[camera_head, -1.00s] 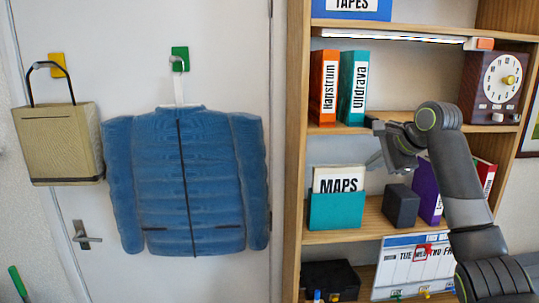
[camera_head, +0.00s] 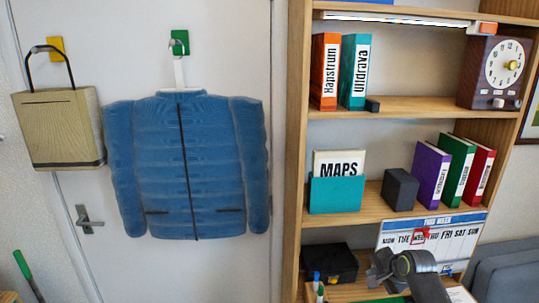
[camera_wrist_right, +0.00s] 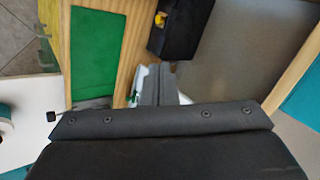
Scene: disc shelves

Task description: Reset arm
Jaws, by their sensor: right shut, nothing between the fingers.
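My right gripper (camera_head: 380,272) is low in the head view, in front of the bottom shelf and below the weekly calendar board (camera_head: 428,236). Its fingers are shut with nothing between them. In the right wrist view the closed fingers (camera_wrist_right: 160,84) point toward a wooden edge beside a black box (camera_wrist_right: 180,28). The right arm comes up from the bottom edge of the head view. My left gripper is not in view.
The bookcase holds binders (camera_head: 355,72), a clock (camera_head: 494,72), a teal MAPS holder (camera_head: 336,195) and a dark block (camera_head: 400,189). A black case (camera_head: 330,263) is on the bottom shelf. A blue jacket (camera_head: 215,165) and beige bag (camera_head: 60,128) hang left.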

